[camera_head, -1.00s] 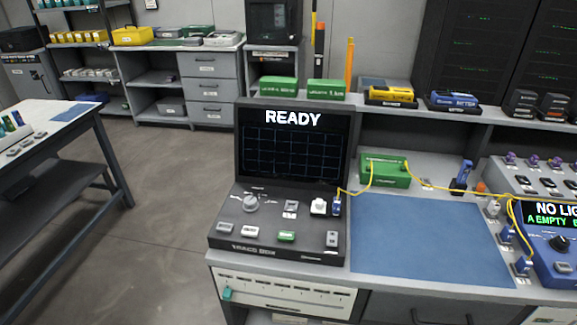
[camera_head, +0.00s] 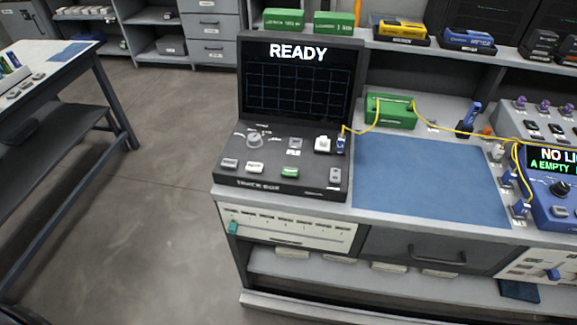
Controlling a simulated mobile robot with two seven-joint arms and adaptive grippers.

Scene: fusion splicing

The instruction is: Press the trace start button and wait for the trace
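The trace box (camera_head: 270,180) is a dark console at the left end of the workbench. Its upright screen (camera_head: 298,90) reads READY above an empty grid. On its sloped panel are a round knob (camera_head: 254,139), a green button (camera_head: 289,172), a white button (camera_head: 254,167), a grey button (camera_head: 229,163) and another grey button (camera_head: 335,175) at the right. The button labels are too small to read, so I cannot tell which one starts the trace. A yellow fibre runs from a blue connector (camera_head: 341,143) on the panel to a green box (camera_head: 391,111). Neither gripper is in view.
A blue mat (camera_head: 430,178) lies clear on the bench right of the trace box. A blue meter (camera_head: 556,190) reading NO LI..., cut off, stands at the right edge. A side table (camera_head: 45,85) stands at the left. The floor (camera_head: 160,200) between is open.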

